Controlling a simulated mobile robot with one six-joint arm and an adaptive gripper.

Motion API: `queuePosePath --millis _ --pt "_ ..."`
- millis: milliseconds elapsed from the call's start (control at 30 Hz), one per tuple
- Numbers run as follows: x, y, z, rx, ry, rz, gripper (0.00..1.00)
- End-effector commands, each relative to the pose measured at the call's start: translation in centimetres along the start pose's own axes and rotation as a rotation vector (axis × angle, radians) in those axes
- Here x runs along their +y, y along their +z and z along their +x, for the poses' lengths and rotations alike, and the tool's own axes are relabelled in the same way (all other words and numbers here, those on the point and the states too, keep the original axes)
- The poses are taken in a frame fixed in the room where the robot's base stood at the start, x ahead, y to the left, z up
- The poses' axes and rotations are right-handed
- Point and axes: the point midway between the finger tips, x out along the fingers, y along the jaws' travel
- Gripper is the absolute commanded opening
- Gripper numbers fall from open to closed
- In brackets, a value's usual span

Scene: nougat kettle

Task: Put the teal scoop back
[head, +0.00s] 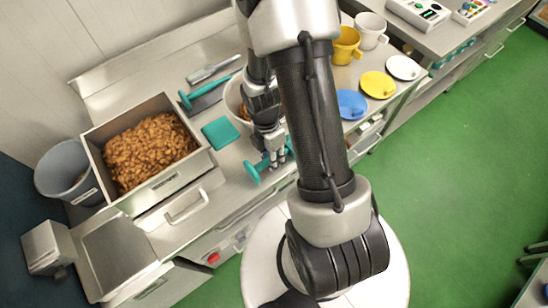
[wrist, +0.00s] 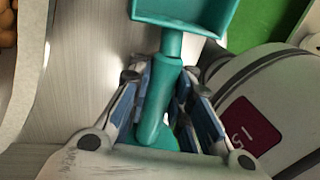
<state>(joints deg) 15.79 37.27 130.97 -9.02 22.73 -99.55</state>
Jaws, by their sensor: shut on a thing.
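The teal scoop fills the middle of the wrist view, with its handle (wrist: 156,105) between my fingers and its square pan at the top edge. My gripper (wrist: 160,110) is shut on that handle. In the head view my gripper (head: 272,160) is above the steel counter, and parts of the teal scoop (head: 254,172) show beside the fingers. A flat teal square (head: 220,133) lies on the counter just left of my gripper. Whether the scoop touches the counter cannot be told.
A steel bin of brown nuts (head: 150,150) stands left, beside a grey bucket (head: 65,170). A pale round vessel (head: 233,97) is partly hidden behind my arm; a teal-handled tool (head: 187,101) lies left of it. Yellow (head: 346,45) and white jugs and coloured discs stand right.

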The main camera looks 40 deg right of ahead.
Motion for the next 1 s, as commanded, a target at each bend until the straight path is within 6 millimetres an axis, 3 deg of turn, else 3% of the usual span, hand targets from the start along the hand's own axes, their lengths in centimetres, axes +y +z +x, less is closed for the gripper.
queuePosePath --millis 400,767,867,1000 --pt "0.0 0.0 0.0 0.000 0.001 0.000 0.40" --pt "0.1 0.0 -0.2 -0.001 0.003 0.000 0.40" --pt "-0.1 0.0 -1.1 -0.001 0.003 0.001 0.40" --pt "-0.1 0.1 -4.2 -0.002 0.005 0.002 0.40"
